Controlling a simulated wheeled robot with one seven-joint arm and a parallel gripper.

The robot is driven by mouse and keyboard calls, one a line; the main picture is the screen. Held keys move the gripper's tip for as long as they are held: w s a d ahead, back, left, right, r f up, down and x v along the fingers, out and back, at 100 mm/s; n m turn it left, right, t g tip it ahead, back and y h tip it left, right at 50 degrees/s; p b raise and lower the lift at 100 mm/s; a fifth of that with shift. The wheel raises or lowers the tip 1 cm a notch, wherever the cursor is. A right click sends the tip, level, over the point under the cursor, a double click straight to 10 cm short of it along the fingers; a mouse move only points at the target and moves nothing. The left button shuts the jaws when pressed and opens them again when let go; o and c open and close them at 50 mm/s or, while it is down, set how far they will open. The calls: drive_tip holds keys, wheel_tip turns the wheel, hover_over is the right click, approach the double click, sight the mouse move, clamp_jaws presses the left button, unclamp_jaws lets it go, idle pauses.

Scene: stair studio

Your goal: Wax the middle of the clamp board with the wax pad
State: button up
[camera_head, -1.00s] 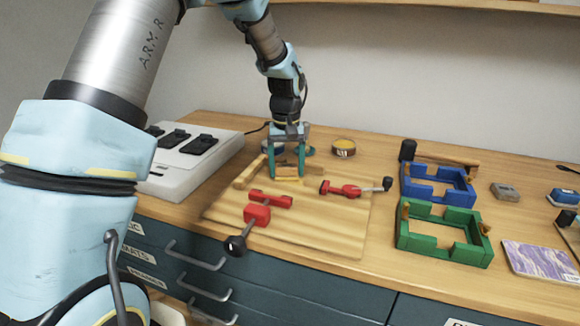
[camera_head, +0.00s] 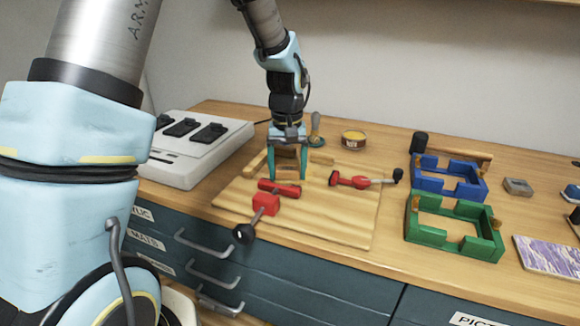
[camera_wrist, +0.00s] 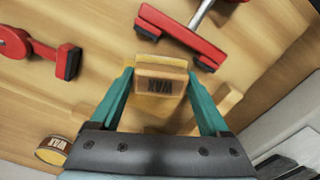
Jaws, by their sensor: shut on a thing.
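The clamp board (camera_head: 320,222) is a pale wooden board on the bench, with wooden bars on its back left part. It also shows in the wrist view (camera_wrist: 85,100). My gripper (camera_head: 289,178) is over the board's back middle, just behind a red clamp bar (camera_head: 279,188).
A red clamp (camera_head: 265,205) with a black knob is at the board's front left; another red clamp (camera_head: 352,180) is on its right. A round tin (camera_head: 353,139) stands behind. Blue (camera_head: 448,182) and green (camera_head: 450,232) frames are right. A grey-white switch box (camera_head: 195,150) is left.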

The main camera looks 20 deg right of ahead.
sight(291, 154)
drive_tip(key=shift+w+a+p, duration=0.3)
drive_tip(key=shift+w+a, duration=0.35)
drive_tip(key=shift+a, duration=0.15)
drive_tip(key=shift+w+d+p, duration=1.2)
drive_tip(key=shift+w+d, duration=1.4)
drive_tip(key=shift+w, duration=0.15)
drive_tip(key=shift+r+p, duration=2.2)
drive_tip(key=shift+r, duration=0.85)
wheel_tip(291, 154, up, 3)
drive_tip(key=shift+p, duration=1.15)
